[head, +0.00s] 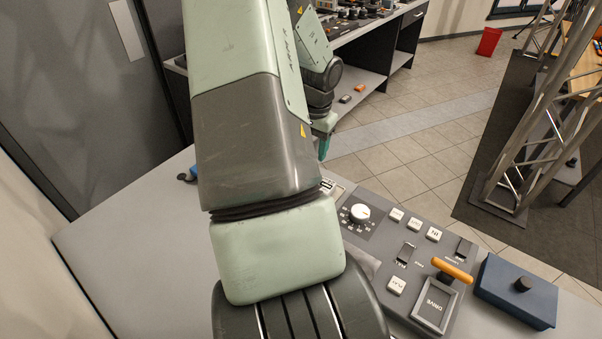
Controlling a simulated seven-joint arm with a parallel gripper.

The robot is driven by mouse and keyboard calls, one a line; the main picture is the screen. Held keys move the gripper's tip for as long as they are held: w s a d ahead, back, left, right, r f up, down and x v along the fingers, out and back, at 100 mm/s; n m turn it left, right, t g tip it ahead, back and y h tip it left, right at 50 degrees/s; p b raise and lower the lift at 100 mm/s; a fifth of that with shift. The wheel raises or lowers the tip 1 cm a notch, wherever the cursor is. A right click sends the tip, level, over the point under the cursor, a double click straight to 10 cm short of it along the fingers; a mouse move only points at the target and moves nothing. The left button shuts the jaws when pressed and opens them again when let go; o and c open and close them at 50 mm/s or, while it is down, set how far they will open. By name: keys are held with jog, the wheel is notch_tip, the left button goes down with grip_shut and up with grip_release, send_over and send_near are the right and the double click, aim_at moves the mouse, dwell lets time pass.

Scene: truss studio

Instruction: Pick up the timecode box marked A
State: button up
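No box with a readable letter A shows in the head view, so I cannot tell which thing is the timecode box. Two small boxes lie on the low shelf of the far desk, an orange one (360,87) and a pale one (345,99); any marks are too small to read. My arm fills the middle of the view and hides much of the near table. What seems to be my gripper (323,147) shows as a small teal end beyond the arm, above the near table's far edge. Its fingers are mostly hidden, and I see nothing held.
A grey control console (385,265) with a dial, buttons and an orange-handled lever stands on the near table (130,235). A blue box with a black knob (515,290) sits right of it. A metal truss (540,130) stands right.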

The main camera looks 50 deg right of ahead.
jog(key=shift+m+g, duration=0.4)
jog(key=shift+m, duration=0.1)
jog(key=s+d+f, duration=0.1)
jog(key=f, duration=0.1)
jog(key=s+d+f, duration=0.1)
jog(key=f, duration=0.2)
jog(key=s+d+f, duration=0.1)
jog(key=s+f, duration=0.1)
jog(key=f, duration=0.1)
jog(key=shift+f, duration=0.1)
notch_tip(320, 180, down, 6)
jog(key=shift+w+a+f, duration=0.1)
jog(key=shift+w+f, duration=0.05)
jog(key=shift+f, duration=0.05)
jog(key=c, duration=0.8)
jog(key=shift+o, duration=0.2)
jog(key=shift+r, duration=0.1)
